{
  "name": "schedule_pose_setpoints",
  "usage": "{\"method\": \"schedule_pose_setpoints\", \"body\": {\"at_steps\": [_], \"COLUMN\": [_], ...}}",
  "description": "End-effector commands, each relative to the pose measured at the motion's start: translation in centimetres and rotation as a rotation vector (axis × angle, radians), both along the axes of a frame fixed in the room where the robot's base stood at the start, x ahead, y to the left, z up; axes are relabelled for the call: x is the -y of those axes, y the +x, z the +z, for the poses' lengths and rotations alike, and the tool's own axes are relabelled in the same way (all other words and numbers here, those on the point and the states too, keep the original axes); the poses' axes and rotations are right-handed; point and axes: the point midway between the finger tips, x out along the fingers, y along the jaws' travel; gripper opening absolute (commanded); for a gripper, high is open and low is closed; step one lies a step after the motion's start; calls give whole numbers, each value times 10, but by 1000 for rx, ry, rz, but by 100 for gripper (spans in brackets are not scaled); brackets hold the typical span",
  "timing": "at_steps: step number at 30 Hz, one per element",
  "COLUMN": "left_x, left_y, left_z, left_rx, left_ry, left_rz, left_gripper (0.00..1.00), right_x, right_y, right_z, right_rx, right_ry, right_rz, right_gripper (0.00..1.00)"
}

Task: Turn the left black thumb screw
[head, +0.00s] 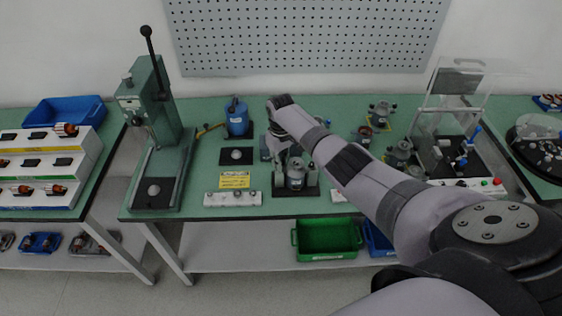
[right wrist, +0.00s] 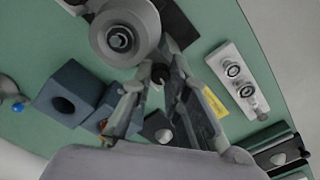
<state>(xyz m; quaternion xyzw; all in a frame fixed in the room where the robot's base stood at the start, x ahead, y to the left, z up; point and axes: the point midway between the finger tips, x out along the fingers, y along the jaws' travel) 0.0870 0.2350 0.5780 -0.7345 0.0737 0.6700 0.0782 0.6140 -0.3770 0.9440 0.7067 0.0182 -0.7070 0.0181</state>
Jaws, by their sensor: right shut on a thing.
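The left black thumb screw (right wrist: 160,73) shows in the right wrist view as a small dark round knob beside a grey cylindrical fixture (right wrist: 122,38). My right gripper (right wrist: 158,80) has its two fingertips closed around this knob. In the head view, my right gripper (head: 282,152) is at the left side of the fixture (head: 296,174), which stands on a dark base near the table's front edge. The screw is hidden by the gripper and arm there. My left gripper is in neither view.
A white block with knobs (head: 233,199) and a yellow label (head: 235,180) lie left of the fixture. A green press (head: 160,130) stands further left, and a blue device (head: 237,118) behind. A clear-covered rig (head: 455,150) is to the right. A green bin (head: 326,240) is below.

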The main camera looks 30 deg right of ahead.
Motion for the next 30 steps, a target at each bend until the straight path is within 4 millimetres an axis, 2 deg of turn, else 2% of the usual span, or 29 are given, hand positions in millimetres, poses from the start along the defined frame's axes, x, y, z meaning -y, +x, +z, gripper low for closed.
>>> {"method": "schedule_pose_setpoints", "body": {"at_steps": [4,5,14,24,30], "left_x": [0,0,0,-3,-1], "left_y": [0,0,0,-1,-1], "left_z": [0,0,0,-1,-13], "left_rx": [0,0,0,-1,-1], "left_ry": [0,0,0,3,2], "left_rz": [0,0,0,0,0], "left_gripper": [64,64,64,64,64], "right_x": [0,0,0,1,2], "right_y": [1,1,0,-1,0], "right_z": [1,1,0,-1,-3], "right_rx": [3,3,1,-2,-1], "right_ry": [0,0,0,-2,-4], "right_rz": [1,1,1,14,172], "right_gripper": [0,17,36,36,36]}}
